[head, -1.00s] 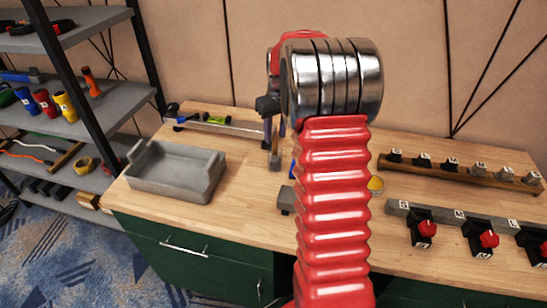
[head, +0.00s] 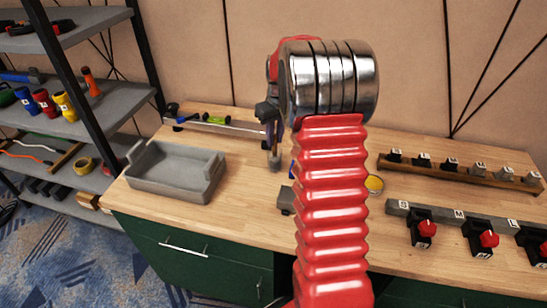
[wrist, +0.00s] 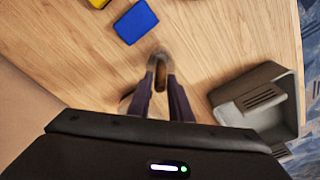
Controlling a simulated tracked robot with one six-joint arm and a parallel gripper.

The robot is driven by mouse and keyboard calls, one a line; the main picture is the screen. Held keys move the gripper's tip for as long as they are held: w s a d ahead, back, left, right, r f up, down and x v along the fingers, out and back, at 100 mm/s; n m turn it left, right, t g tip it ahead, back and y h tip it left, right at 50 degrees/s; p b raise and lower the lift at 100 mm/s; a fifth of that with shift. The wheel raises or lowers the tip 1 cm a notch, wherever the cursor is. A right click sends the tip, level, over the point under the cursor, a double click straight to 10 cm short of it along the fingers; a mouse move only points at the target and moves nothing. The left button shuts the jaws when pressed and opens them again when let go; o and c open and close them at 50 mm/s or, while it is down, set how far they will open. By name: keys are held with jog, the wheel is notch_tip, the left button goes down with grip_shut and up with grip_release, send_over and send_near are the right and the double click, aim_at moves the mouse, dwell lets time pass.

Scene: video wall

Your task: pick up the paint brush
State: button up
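My gripper (head: 272,150) points down over the wooden bench, left of my red arm sleeve in the head view. In the wrist view its two dark purple fingers (wrist: 160,80) slant in towards each other. A small brown and grey piece (wrist: 160,66) shows at and between their tips; it is too small and blurred to tell whether it is the paint brush or part of the fingers. I cannot make out the paint brush for certain in either view. My arm hides part of the bench.
A blue block (wrist: 135,22) lies just beyond the fingertips, with a yellow thing (wrist: 98,3) past it. A grey tray (head: 172,172) stands at the bench's left. A rail with red-knobbed switches (head: 480,236) and a yellow-topped tin (head: 374,184) are at the right.

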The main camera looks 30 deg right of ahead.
grip_shut()
jog(key=shift+r, duration=0.1)
notch_tip(320, 180, up, 10)
jog(key=shift+f, duration=0.1)
dwell(0.5)
jog(key=shift+s+a, duration=0.1)
dwell(0.5)
